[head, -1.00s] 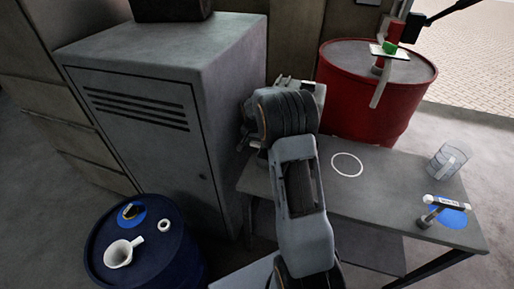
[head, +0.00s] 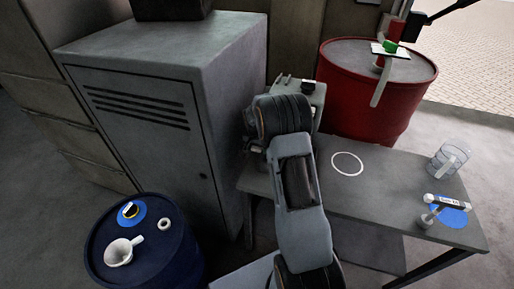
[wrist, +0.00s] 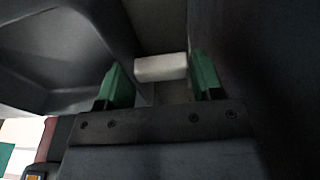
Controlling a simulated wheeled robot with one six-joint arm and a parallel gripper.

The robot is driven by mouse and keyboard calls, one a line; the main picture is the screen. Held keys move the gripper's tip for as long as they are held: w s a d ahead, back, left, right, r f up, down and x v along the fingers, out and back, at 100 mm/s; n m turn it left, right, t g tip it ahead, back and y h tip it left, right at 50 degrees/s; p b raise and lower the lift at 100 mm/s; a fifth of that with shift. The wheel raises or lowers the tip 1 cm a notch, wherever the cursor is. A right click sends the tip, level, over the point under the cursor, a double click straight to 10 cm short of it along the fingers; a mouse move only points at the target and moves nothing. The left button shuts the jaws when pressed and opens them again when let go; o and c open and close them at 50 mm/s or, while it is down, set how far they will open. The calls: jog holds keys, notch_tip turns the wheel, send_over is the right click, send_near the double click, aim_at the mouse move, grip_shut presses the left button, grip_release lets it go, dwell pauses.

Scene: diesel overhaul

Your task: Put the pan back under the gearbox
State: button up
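My gripper (wrist: 162,80) shows in the wrist view as two green fingers standing apart. A pale block (wrist: 161,67) lies between the fingertips, with a narrow gap on each side; I cannot tell what it belongs to. A large grey hollow shape (wrist: 55,50) fills the upper left of the wrist view; I cannot tell whether it is the pan. In the head view my arm hides the gripper. A light grey housing (head: 313,91), perhaps the gearbox, shows behind my wrist at the bench's far left end. I cannot clearly identify the pan in the head view.
The grey bench (head: 385,190) bears a white ring mark (head: 347,164), a clear jar (head: 450,158) and a white-headed tool (head: 440,203) on a blue disc. A grey cabinet (head: 140,100) stands left. A blue drum (head: 150,270) holds a white funnel-like vessel (head: 118,253). A red drum (head: 365,110) stands behind.

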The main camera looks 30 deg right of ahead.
jog(key=o, duration=0.4)
jog(key=s+a+r+n, duration=0.1)
jog(key=s+a+r, duration=0.1)
jog(key=r, duration=0.6)
jog(key=s+a+r+n, duration=0.1)
jog(key=s+a+r, duration=0.15)
jog(key=r, duration=0.55)
jog(key=s+a+n, duration=0.2)
jog(key=s+a, duration=0.1)
jog(key=s, duration=0.4)
jog(key=s+a+r+n+t+y, duration=0.1)
jog(key=s+a+n, duration=0.1)
jog(key=s, duration=0.6)
jog(key=s+a+r+n+t, duration=0.1)
jog(key=s+a+n, duration=0.1)
jog(key=s+a, duration=0.2)
jog(key=shift+s+a+r+n+y, duration=0.1)
jog(key=shift+s+r+n+y, duration=0.1)
jog(key=shift+s, duration=0.65)
jog(key=shift+s+a+r+n+y, duration=0.1)
jog(key=shift+s+n, duration=0.1)
jog(key=shift+s, duration=0.65)
